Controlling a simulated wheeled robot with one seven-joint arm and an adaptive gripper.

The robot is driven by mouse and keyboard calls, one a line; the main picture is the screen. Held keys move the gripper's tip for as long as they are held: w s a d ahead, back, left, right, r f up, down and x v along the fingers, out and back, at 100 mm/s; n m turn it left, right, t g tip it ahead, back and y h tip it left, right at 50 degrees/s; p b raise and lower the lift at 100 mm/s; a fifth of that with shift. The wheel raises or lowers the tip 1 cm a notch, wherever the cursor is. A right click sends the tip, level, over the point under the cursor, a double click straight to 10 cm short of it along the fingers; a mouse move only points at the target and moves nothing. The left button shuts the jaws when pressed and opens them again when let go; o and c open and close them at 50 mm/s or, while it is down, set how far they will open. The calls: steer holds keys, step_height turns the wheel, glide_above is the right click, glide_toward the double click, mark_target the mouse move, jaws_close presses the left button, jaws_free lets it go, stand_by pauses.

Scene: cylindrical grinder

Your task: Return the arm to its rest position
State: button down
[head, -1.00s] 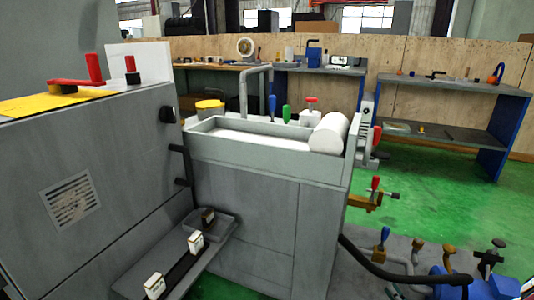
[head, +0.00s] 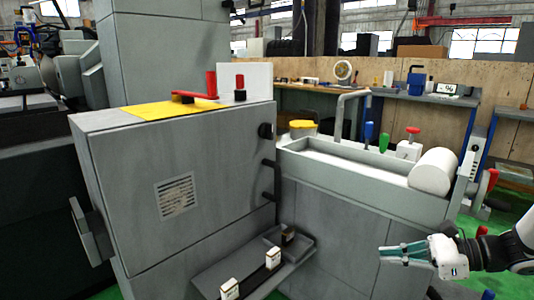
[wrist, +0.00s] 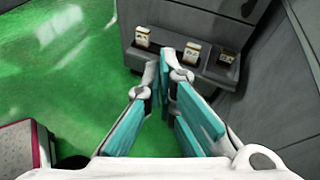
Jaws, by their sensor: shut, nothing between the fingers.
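My gripper (head: 384,252) is at the lower right of the head view, reaching left in front of the grey coolant tank unit. It is empty. In the wrist view my gripper (wrist: 165,72) shows its teal-padded fingers with the tips together. The fingertips point toward a low shelf with small white boxes, with a gap between. My white arm enters from the right edge of the head view; most of it is out of frame.
A grey cabinet (head: 190,190) with a yellow top plate (head: 170,108) stands at left. The tank (head: 340,170) holds a white roll (head: 434,172). Small boxes (head: 229,289) sit on a low shelf (head: 208,278). Green floor (wrist: 60,90) is open left of the shelf.

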steer(key=s+a+r+n+g+h, duration=0.2)
steer(key=s+a+r+n+g, duration=0.2)
steer(key=s+a+n, duration=0.25)
steer(key=s+a+r+n+g+h, duration=0.2)
steer(key=s+a+r+n+g, duration=0.1)
steer(key=s+a+r+n, duration=0.4)
steer(key=s+n+h, duration=0.8)
steer(key=s+n, duration=0.1)
steer(key=s, duration=0.7)
step_height(320, 180, up, 31)
steer(key=t+p, duration=0.4)
steer(key=p, duration=2.5)
steer(key=shift+d+f+t+p, duration=0.2)
steer(key=shift+d+t+p, duration=0.1)
steer(key=shift+d, duration=0.05)
steer(key=shift+w+d, duration=0.1)
steer(key=shift+d, duration=0.05)
